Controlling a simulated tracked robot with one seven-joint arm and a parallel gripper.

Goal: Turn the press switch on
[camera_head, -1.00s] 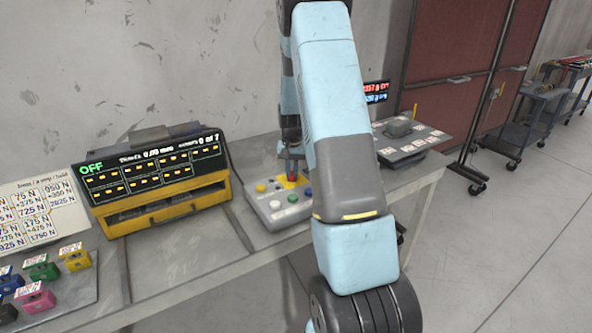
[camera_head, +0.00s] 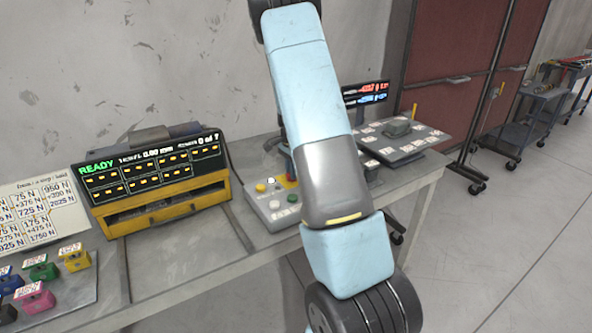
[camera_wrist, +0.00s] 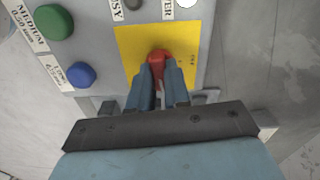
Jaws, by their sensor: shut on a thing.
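The press switch is a red knob (camera_wrist: 158,60) on a yellow plate (camera_wrist: 185,45) of the grey control box. In the wrist view my gripper (camera_wrist: 158,75) is shut on the red knob, one finger on each side. In the head view the yellow plate shows only as a sliver and my arm hides the knob and the gripper. The display (camera_head: 150,170) in the yellow housing reads READY in green.
Near the knob sit a green button (camera_wrist: 54,22), a blue button (camera_wrist: 81,76) and a white button (camera_wrist: 186,2). Coloured blocks (camera_head: 42,270) lie at the left. A grey labelled board (camera_head: 400,140) lies to the right on the table.

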